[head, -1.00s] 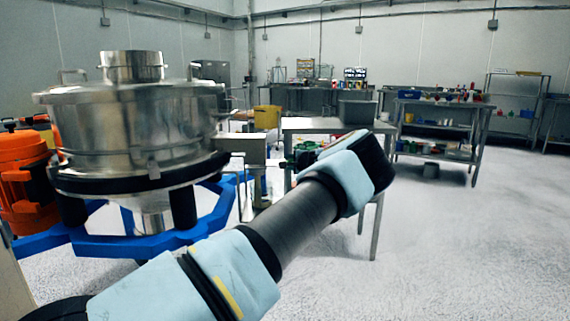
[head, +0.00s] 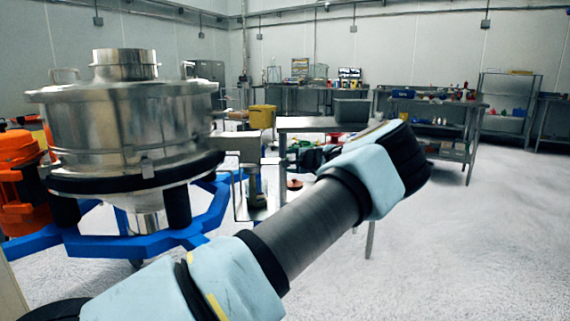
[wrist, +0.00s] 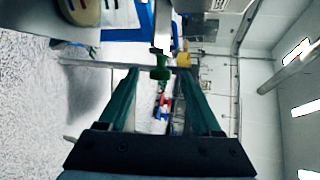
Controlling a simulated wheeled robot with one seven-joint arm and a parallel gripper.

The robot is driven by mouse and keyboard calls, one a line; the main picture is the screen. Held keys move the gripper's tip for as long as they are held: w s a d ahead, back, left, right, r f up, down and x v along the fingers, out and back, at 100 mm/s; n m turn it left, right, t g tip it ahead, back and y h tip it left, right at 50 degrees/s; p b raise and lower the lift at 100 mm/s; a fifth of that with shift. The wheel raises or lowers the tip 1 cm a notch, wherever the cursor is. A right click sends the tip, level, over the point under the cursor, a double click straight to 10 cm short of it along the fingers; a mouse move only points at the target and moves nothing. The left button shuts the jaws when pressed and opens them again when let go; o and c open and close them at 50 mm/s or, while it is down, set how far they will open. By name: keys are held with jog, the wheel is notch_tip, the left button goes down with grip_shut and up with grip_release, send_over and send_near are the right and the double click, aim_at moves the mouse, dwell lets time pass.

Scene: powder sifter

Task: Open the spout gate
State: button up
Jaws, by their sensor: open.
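The powder sifter (head: 120,120) is a shiny steel drum on a blue frame at the left of the head view. A steel box-shaped spout (head: 237,145) sticks out from its right side. In the wrist view a green knob (wrist: 160,73) sits at the end of a grey metal stem, probably the gate's handle. My gripper (wrist: 158,77) is open, with its two teal fingers on either side of the knob in that picture. I cannot tell whether the knob is at fingertip depth or beyond. In the head view my gripper (head: 310,158) is small and partly hidden by my wrist.
An orange motor unit (head: 18,180) stands at the far left. The blue frame (head: 110,243) spreads low around the sifter. A steel table (head: 310,124) stands behind my arm, and shelving (head: 440,118) stands farther right. The floor at right is clear.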

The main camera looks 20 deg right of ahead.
jog(key=shift+v, duration=2.35)
jog(key=shift+s, duration=0.2)
